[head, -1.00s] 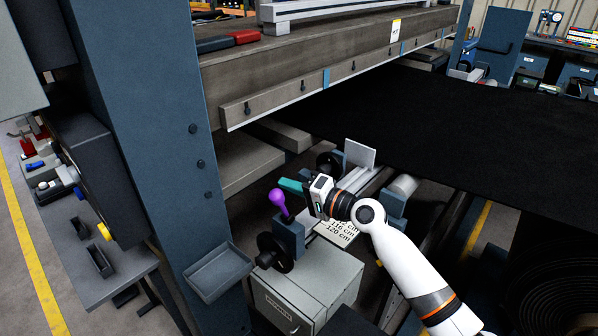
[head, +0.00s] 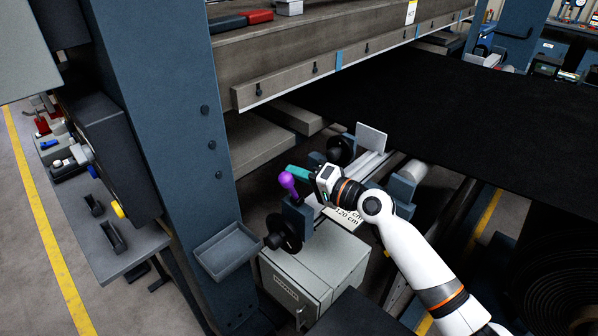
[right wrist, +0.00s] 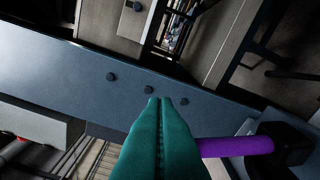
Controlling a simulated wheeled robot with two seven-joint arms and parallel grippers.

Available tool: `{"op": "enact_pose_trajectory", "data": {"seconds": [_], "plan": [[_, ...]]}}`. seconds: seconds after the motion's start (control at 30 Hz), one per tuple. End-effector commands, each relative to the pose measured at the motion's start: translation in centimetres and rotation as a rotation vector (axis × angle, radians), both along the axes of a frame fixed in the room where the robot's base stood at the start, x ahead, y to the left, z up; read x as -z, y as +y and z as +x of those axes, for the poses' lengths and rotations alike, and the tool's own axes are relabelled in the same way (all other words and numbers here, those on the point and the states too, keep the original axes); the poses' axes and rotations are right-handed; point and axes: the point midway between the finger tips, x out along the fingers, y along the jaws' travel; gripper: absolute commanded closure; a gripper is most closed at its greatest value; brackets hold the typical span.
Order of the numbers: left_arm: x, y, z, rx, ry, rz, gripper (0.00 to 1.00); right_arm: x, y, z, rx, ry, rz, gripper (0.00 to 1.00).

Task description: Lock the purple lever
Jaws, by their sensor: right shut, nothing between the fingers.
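The purple lever (head: 288,182) has a round knob and stands on a blue block above the grey cabinet, in the middle of the head view. Its purple shaft (right wrist: 236,147) also shows in the right wrist view, just right of my fingers. My right gripper (head: 291,171) has teal fingers pressed together with nothing between them. The fingertips (right wrist: 160,100) are right beside the lever, close to its knob; I cannot tell whether they touch. My left gripper is not in view.
A blue upright post (head: 150,120) stands left of the lever, with a grey tray (head: 226,250) on it. A black handwheel (head: 284,234) is below the lever. The press beam (head: 330,75) and black belt (head: 440,110) lie behind. The grey cabinet (head: 315,265) is underneath.

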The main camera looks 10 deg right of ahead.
Motion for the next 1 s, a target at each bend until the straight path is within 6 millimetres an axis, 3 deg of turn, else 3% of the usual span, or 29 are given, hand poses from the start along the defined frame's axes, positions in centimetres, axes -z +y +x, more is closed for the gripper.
{"op": "enact_pose_trajectory", "data": {"seconds": [0.37, 1.0], "plan": [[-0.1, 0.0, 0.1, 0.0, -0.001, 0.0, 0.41, 0.3, 1.2, -0.8, -0.003, -0.073, -0.113, 1.0], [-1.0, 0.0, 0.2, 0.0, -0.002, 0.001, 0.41, 3.0, 5.3, -3.5, -0.002, -0.4, -0.605, 1.0]]}}
